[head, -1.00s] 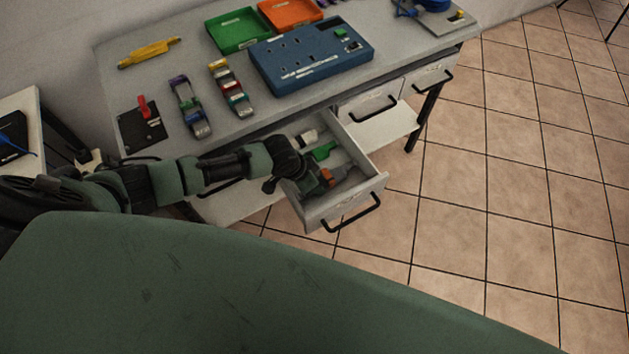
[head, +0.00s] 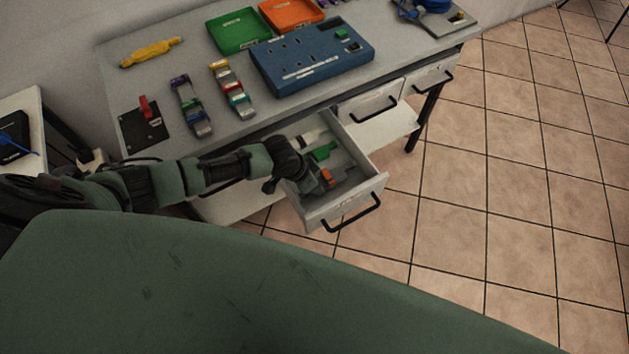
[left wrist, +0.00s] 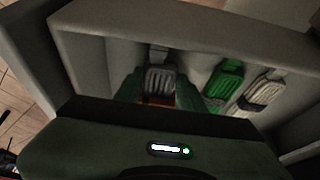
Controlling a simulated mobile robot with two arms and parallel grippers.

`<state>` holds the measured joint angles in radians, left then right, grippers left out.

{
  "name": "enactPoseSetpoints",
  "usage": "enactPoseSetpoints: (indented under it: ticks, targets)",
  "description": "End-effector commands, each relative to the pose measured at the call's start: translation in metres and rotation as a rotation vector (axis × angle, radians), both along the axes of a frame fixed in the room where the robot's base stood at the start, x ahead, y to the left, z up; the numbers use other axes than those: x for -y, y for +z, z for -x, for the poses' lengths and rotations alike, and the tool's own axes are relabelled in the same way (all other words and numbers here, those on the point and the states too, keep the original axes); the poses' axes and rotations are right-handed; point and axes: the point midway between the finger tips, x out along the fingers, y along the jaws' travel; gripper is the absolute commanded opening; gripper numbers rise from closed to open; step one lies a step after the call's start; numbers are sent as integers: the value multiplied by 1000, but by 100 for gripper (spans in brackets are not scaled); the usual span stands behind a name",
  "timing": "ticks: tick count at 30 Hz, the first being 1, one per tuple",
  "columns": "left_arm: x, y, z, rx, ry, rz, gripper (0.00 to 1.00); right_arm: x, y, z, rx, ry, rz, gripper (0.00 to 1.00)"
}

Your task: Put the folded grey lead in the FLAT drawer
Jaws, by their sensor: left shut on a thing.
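The folded grey lead (left wrist: 160,79) lies between the green fingers of my left gripper (left wrist: 160,92), which is shut on it. An orange patch shows at the lead's near end. In the head view my left gripper (head: 318,181) reaches down inside the open drawer (head: 345,207), near its front. The drawer's label is too small to read. A green lead (left wrist: 223,84) and a white lead (left wrist: 262,92) lie in the drawer to the right of the grey one in the left wrist view. I cannot tell whether the grey lead touches the drawer floor. My right gripper is out of view.
Two shut drawers (head: 372,104) sit to the right under the grey bench. On top are a blue socket panel (head: 310,58), green and orange trays (head: 238,32), bundled leads (head: 190,105) and a yellow lead (head: 150,53). The tiled floor at the right is clear.

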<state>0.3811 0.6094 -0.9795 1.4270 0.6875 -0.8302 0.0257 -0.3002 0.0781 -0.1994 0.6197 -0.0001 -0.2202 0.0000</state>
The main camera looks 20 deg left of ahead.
Motion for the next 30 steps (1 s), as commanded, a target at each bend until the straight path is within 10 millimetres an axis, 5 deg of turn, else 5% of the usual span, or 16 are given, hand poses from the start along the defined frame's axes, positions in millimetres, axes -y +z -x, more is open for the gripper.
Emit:
enactPoseSetpoints:
  ticks: [24, 25, 27, 30]
  targets:
    - [0, -9, 0, 1, 0, 1, 0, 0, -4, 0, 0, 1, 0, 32]
    - [0, -9, 0, 1, 0, 1, 48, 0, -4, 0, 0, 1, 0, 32]
    - [0, -9, 0, 1, 0, 1, 65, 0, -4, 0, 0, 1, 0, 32]
    - [0, -9, 0, 1, 0, 1, 65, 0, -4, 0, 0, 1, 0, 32]
